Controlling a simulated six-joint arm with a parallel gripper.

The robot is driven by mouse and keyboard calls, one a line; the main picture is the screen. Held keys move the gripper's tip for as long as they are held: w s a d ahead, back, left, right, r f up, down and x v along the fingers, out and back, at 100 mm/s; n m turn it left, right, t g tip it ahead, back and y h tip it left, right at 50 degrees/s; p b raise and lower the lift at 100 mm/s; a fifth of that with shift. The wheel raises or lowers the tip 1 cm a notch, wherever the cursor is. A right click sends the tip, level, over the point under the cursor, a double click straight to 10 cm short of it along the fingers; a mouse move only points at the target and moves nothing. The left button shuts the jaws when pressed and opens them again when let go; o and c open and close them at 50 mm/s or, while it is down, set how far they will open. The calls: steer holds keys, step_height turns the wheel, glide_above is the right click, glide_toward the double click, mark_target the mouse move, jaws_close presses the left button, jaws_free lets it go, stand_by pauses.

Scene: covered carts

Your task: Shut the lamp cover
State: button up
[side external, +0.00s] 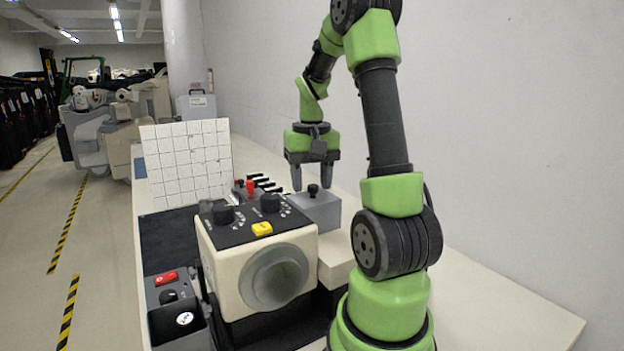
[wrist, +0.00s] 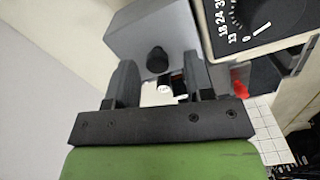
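The lamp cover appears to be the grey box (side external: 315,210) with a black knob (side external: 313,190) on top, at the right rear of the cream machine. In the wrist view the grey cover (wrist: 150,30) and its knob (wrist: 157,60) lie ahead of my fingers. A small bright white spot (wrist: 165,89), perhaps the lamp, shows in a dark gap beside the cover's edge. My gripper (side external: 312,188) points down just above the cover, fingers apart and empty, with the knob in line between them. Whether the fingers straddle the knob I cannot tell.
The cream machine (side external: 222,262) carries black dials and a yellow button (side external: 262,229). A white gridded panel (side external: 187,165) stands behind it at left. A red-topped part (side external: 250,188) is near the cover. A grey control box (side external: 172,290) sits at front left. The bench at right is clear.

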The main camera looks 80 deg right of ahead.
step_height(320, 180, up, 10)
stand_by(0.6)
steer(key=shift+a, duration=0.1)
steer(key=w+a+r+n+t, duration=0.1)
steer(key=w+a+n+t, duration=0.25)
steer(key=a, duration=0.95)
steer(key=s+a+f+n+t+y, duration=0.1)
steer(key=s+a+n+t, duration=0.1)
steer(key=a, duration=0.4)
steer(key=s+a+f+n+t+y, duration=0.1)
steer(key=s+a+n, duration=0.1)
steer(key=a, duration=0.4)
steer(key=shift+a+f+t, duration=0.15)
steer(key=shift+f+t, duration=0.15)
steer(key=shift+t, duration=0.05)
